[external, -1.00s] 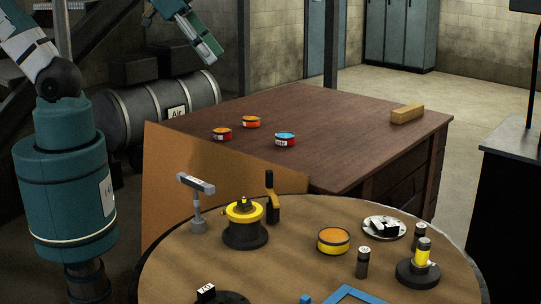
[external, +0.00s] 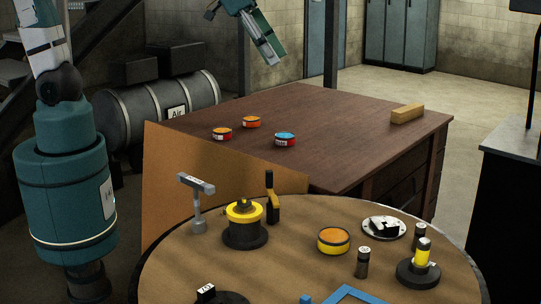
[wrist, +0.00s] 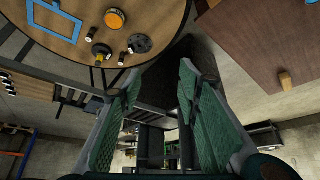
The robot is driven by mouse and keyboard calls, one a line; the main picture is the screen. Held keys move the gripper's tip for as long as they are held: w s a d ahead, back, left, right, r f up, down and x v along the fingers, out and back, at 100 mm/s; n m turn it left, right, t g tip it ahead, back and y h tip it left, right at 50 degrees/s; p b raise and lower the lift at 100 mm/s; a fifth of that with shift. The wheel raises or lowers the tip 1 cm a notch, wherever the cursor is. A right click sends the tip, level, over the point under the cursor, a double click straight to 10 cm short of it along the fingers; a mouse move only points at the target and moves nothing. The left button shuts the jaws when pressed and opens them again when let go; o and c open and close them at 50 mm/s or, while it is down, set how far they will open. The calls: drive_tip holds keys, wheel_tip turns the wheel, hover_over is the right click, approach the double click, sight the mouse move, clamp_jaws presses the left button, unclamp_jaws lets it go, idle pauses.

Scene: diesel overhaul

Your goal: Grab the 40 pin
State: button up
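On the round table stand a dark pin (external: 363,262) with a light top and another dark pin (external: 419,231) behind a yellow pin (external: 422,254) on a round black base. The small labels are too small to read, so I cannot tell which is the 40 pin. In the wrist view, small pins (wrist: 92,35) show near the round table's edge, far from the fingers.
The round table (external: 300,225) also bears a yellow-and-black fixture (external: 244,228), an orange-topped tin (external: 333,240), a metal disc (external: 384,227), a hammer-like tool (external: 197,200) and a blue frame (external: 355,294). The workbench (external: 330,130) holds several tins and a wooden block (external: 407,114).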

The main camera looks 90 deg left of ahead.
drive_tip(key=w+d+f, duration=0.4)
drive_tip(key=w+d, duration=0.1)
drive_tip(key=w, duration=0.5)
drive_tip(key=m+g+h+b, duration=0.1)
drive_tip(key=m+g+b, duration=0.1)
drive_tip(key=m, duration=0.1)
approach(413, 224)
drive_tip(key=a+x, duration=0.1)
drive_tip(key=x, duration=0.4)
drive_tip(key=shift+w+d+f, duration=0.15)
drive_tip(key=shift+d+f, duration=0.15)
drive_tip(key=shift+d, duration=0.3)
drive_tip(key=shift+f, duration=0.1)
drive_tip(key=shift+b+x, duration=0.35)
drive_tip(key=shift+x, duration=0.85)
drive_tip(key=shift+f, duration=0.1)
